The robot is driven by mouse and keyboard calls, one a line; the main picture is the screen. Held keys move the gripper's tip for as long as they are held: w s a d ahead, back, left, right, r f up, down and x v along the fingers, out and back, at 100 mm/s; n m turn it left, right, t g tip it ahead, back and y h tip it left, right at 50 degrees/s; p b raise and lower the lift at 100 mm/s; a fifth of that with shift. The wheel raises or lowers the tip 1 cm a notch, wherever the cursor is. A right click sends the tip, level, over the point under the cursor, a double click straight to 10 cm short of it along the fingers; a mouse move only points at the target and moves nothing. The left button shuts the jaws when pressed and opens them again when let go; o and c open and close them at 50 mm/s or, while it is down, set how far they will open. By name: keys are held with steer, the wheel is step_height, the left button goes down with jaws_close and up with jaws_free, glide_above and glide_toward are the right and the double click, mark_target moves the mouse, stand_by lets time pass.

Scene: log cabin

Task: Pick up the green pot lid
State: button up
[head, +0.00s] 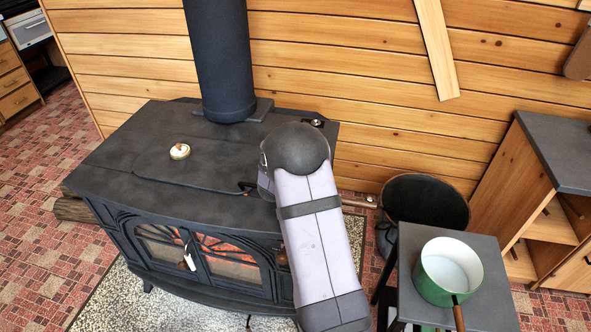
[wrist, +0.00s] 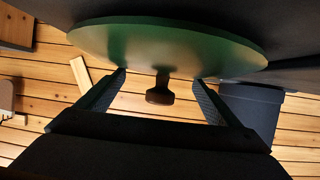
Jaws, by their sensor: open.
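The green pot lid (wrist: 160,42) shows large in the wrist view as a wide disc, with its dark brown knob (wrist: 160,96) pointing down in the picture. My gripper (wrist: 159,78) is open, with one finger on each side of the knob and gaps to both. The fingertips come close to the lid's face; I cannot tell whether they touch it. In the head view my arm (head: 318,235) reaches over the right part of the black stove (head: 110,160) and hides the lid and the fingers.
A black stovepipe (head: 221,60) rises behind the stove top. A small round pale item (head: 179,151) sits on the stove's left half. A green pot (head: 435,284) stands open on a small grey table (head: 413,250) at right.

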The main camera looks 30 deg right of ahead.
steer(key=shift+d+f, duration=0.1)
steer(key=shift+f, duration=0.1)
jaws_close()
stand_by(0.3)
step_height(320, 180, up, 10)
steer(key=p, duration=0.1)
stand_by(0.5)
